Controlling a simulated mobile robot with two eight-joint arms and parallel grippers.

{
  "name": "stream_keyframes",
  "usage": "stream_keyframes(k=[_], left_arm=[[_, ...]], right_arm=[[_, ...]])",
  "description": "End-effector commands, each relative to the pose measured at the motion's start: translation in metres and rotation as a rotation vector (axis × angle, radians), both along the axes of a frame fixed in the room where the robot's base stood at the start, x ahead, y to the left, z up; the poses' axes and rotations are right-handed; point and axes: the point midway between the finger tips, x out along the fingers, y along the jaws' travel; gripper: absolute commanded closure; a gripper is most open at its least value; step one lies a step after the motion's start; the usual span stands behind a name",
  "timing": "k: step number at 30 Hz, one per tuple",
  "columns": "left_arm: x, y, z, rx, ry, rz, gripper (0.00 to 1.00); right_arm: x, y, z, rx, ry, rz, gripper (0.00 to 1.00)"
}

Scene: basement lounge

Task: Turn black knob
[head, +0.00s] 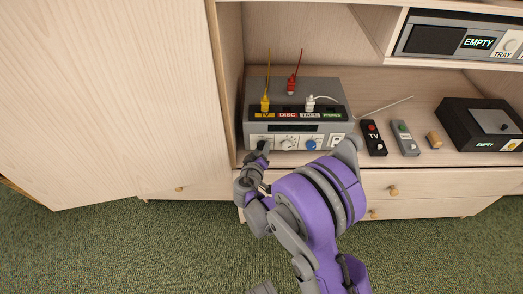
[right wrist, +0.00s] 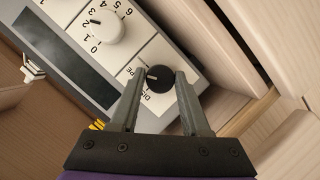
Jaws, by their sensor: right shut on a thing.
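The black knob (right wrist: 160,78) sits on the front panel of a grey switch box, with a white pointer mark on its face. In the right wrist view my right gripper (right wrist: 161,82) has one finger on each side of the knob and is shut on it. In the head view the right gripper (head: 257,160) is at the lower left of the grey box (head: 258,130), and the arm and gripper hide most of the knob. My left gripper is not in view.
A white knob (right wrist: 108,27) is beside the black one; a blue knob (head: 311,145) is farther right. Yellow (head: 265,103), red (head: 292,86) and white (head: 311,103) plugs stand on top. A TV remote (head: 374,138), grey remote (head: 405,138) and black box (head: 480,125) lie right.

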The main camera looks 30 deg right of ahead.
Motion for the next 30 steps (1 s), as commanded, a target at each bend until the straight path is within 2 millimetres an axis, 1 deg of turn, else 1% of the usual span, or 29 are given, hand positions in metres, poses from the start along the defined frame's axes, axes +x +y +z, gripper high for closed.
stream_keyframes(k=[6, 12, 18, 30], left_arm=[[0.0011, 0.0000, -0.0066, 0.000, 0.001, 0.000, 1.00], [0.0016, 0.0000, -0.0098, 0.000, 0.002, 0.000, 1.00], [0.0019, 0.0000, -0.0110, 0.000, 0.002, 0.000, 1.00], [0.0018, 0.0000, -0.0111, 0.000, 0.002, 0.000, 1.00]], right_arm=[[0.0006, 0.0014, -0.0016, -0.124, 0.077, 0.001, 1.00], [0.0006, 0.0010, -0.0014, -0.198, 0.122, 0.000, 1.00], [0.0006, 0.0010, -0.0010, -0.233, 0.143, 0.000, 1.00], [0.0005, 0.0010, -0.0007, -0.239, 0.147, 0.000, 1.00]])
